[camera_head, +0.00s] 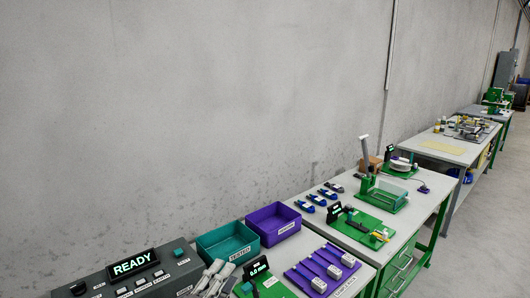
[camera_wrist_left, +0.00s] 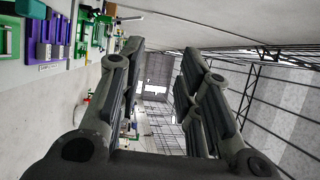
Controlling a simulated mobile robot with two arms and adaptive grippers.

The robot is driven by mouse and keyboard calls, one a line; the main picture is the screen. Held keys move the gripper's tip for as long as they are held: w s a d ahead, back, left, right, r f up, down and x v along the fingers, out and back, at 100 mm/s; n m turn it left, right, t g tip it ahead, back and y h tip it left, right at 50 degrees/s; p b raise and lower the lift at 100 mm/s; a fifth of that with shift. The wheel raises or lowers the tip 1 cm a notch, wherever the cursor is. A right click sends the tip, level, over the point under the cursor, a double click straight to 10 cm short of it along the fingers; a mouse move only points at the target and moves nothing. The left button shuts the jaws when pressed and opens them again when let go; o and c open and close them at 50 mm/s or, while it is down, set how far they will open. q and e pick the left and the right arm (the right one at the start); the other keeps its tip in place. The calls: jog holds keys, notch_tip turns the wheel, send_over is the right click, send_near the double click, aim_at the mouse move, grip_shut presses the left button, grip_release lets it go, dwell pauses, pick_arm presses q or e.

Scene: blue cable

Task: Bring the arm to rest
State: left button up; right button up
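My left gripper (camera_head: 215,277) shows at the bottom edge of the head view, grey, beside the control box and in front of the teal bin. In the left wrist view its two dark fingers (camera_wrist_left: 160,60) stand apart with nothing between them. The gripper is open and empty. The rest of my left arm is out of the head view. My right gripper is in neither view. I cannot make out a blue cable.
A control box (camera_head: 130,265) reads READY. Teal (camera_head: 228,251) and purple (camera_head: 273,230) bins stand against the wall. Purple fixtures (camera_head: 322,268) hold grey parts. Green fixtures (camera_head: 362,226) and several blue items (camera_head: 317,200) occupy the adjoining bench. The floor at right (camera_head: 490,235) is clear.

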pick_arm(q)
jog(key=s+a+f+n+g+y, duration=0.5)
jog(key=s+a+f+n+y, duration=0.55)
jog(key=n, duration=0.45)
jog(key=s+f+n+g+h, duration=0.1)
jog(key=s+f+n+g, duration=0.3)
jog(key=s, duration=0.7)
jog(key=s+f+n+g+h, duration=0.2)
jog(key=s+f+g, duration=0.3)
jog(key=s, duration=0.6)
notch_tip(320, 180, down, 27)
jog(key=s+g, duration=0.1)
jog(key=s+a+f+g+b, duration=0.1)
jog(key=s+a+f, duration=0.2)
jog(key=s+f, duration=1.3)
jog(key=shift+s+m+g+y, duration=0.3)
jog(key=shift+s+m+y, duration=0.05)
jog(key=shift+m, duration=0.05)
